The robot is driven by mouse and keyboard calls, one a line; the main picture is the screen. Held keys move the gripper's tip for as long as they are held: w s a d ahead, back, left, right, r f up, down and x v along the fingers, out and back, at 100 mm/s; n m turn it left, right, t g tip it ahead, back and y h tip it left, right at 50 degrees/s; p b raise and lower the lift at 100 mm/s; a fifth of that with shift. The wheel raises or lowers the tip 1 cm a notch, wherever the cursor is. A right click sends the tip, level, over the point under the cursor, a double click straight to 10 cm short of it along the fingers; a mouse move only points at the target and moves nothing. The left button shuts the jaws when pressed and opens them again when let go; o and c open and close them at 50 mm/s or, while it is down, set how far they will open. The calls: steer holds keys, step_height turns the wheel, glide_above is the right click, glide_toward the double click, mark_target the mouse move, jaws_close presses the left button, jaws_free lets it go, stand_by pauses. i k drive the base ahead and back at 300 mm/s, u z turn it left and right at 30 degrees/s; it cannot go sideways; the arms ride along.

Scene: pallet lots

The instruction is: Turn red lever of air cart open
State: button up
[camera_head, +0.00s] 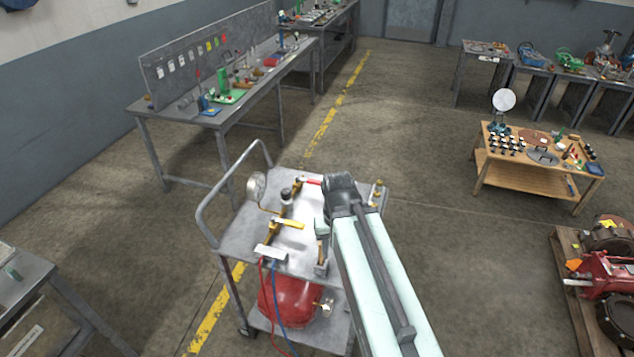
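The air cart (236,238) stands in the middle of the view, a grey metal cart with a tube handle at its left. The red lever (313,182) shows as a short red bar at the back of the cart top, beside the dark end joint of my arm. Its right end is close to or behind that joint, and I cannot tell if they touch. My gripper (321,240) seems to be over the right part of the cart top, mostly hidden by my arm. Its fingers are not clear.
A yellow lever (289,223), a pale-handled fitting (270,252) and a round gauge (256,187) are on the cart top. A red tank (285,300) with hoses is below. A workbench (232,115) stands behind left, a wooden table (485,160) at right. Floor between is clear.

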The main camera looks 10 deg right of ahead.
mark_target(318, 182)
steer(key=u, duration=2.05)
steer(key=k, duration=0.75)
steer(key=z, duration=0.6)
steer(key=i, duration=1.05)
